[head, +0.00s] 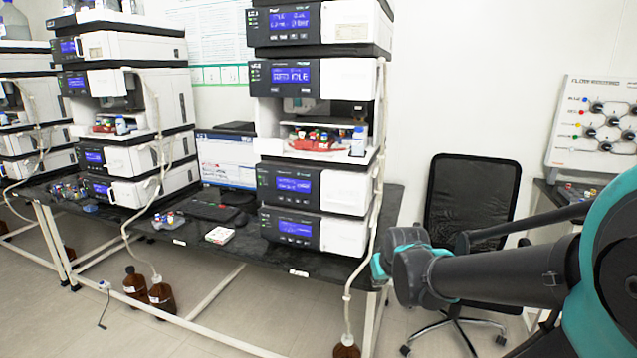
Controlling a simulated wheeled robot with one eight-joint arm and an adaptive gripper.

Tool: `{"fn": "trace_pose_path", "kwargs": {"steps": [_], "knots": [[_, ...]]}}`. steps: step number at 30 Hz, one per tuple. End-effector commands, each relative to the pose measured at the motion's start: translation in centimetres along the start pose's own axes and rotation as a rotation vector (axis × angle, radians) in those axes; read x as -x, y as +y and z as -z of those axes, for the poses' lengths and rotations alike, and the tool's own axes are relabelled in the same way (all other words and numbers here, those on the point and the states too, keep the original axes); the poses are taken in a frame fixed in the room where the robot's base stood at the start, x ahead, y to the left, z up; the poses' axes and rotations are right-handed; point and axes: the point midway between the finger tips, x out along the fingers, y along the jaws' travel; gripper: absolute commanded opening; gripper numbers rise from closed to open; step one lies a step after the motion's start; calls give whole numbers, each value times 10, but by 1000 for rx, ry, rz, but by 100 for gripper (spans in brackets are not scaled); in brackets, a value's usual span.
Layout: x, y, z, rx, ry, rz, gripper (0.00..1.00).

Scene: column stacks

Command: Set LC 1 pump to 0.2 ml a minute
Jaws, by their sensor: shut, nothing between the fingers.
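Three column stacks of white and black modules with blue displays stand on dark benches in the head view. The nearest stack (344,192) is in the middle, another stack (150,160) is left of it, and a third (22,145) is cut by the left edge. I cannot read which is LC 1. The middle stack's lower modules carry a display (290,184) and a lowest display (294,227); their text is too small to read. My arm reaches in from the right, right of the middle stack. My gripper is not in view.
A black mesh chair (470,200) stands behind my arm. A white panel with knobs (597,122) is at the far right. A monitor (226,158) and keyboard (200,210) sit between stacks. Brown bottles (161,297) and tubing are on the floor below the bench. Open floor lies in front.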

Motion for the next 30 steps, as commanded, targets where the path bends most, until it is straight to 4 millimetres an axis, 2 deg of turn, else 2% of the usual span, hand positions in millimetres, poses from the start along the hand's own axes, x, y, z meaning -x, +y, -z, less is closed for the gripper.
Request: {"fn": "trace_pose_path", "kwargs": {"steps": [1, 3, 6, 9, 13, 30], "knots": [[-2, 4, -32, -31, -48, -8, 0], [-3, 8, -70, -69, -109, -16, 0], [-3, 10, -110, -109, -176, -26, 0], [-2, 10, -134, -133, -216, -32, 0], [-1, 10, -144, -144, -234, -35, 0], [-1, 10, -143, -142, -232, -34, 0]]}}
